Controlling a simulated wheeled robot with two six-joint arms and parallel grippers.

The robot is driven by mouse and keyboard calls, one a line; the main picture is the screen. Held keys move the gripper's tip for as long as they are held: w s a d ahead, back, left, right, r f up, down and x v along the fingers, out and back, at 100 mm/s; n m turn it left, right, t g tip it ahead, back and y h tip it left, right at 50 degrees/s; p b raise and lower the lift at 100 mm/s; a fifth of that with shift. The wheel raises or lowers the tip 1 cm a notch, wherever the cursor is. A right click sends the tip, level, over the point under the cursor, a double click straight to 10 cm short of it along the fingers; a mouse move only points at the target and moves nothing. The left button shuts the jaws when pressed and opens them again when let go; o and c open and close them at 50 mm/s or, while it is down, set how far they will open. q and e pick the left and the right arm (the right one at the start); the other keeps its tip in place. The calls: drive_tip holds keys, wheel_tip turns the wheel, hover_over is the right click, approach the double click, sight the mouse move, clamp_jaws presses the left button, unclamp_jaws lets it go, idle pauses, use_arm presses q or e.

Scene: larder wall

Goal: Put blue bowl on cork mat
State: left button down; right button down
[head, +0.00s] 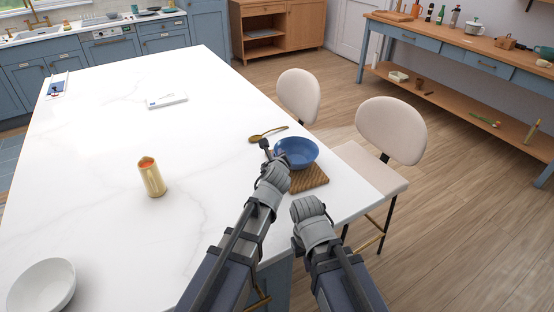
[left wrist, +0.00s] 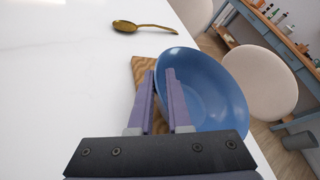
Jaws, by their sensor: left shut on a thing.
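The blue bowl (head: 297,152) is near the right edge of the white table, over the far part of the brown cork mat (head: 311,180). My left gripper (head: 269,150) is shut on the bowl's left rim. In the left wrist view the bowl (left wrist: 215,95) shows its open inside, and its wall is between the fingers (left wrist: 162,76). The mat (left wrist: 139,72) shows beside and behind the fingers, partly hidden by the bowl. I cannot tell whether the bowl touches the mat. My right gripper (head: 308,206) is low, near the table's edge; its fingers are hidden.
A gold spoon (head: 267,134) lies just beyond the bowl. A gold tin (head: 152,177) and a white bowl (head: 42,286) stand to the left. Two pale chairs (head: 390,131) (head: 298,97) stand along the right edge.

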drive_tip(key=shift+r, duration=0.1)
use_arm(q)
drive_tip(key=shift+f, duration=0.1)
drive_tip(key=c, duration=0.9)
unclamp_jaws()
drive_tip(key=shift+o, duration=0.2)
